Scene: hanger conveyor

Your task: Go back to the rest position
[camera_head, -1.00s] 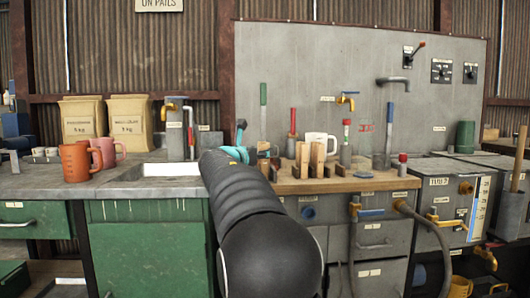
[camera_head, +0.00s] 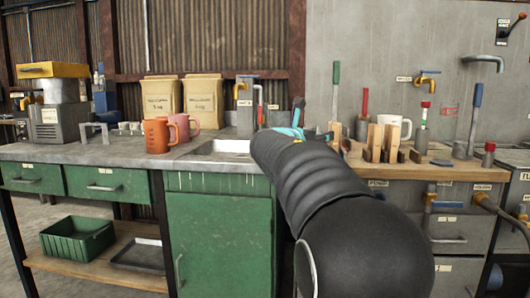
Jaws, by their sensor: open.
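My arm reaches forward from the lower right of the head view over the bench. My gripper (camera_head: 297,118) is at its far end, mostly hidden behind the arm links; only a dark finger and some teal parts show. It is above the bench between the sink and the wooden board. I see nothing held in it, though the fingertips are largely hidden.
An orange mug (camera_head: 157,136) and a pink mug (camera_head: 182,127) stand left of the sink (camera_head: 222,148). A white mug (camera_head: 393,126), wooden blocks (camera_head: 375,142) and upright tools stand on the wooden board (camera_head: 430,170) at right. A machine (camera_head: 52,105) stands at far left.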

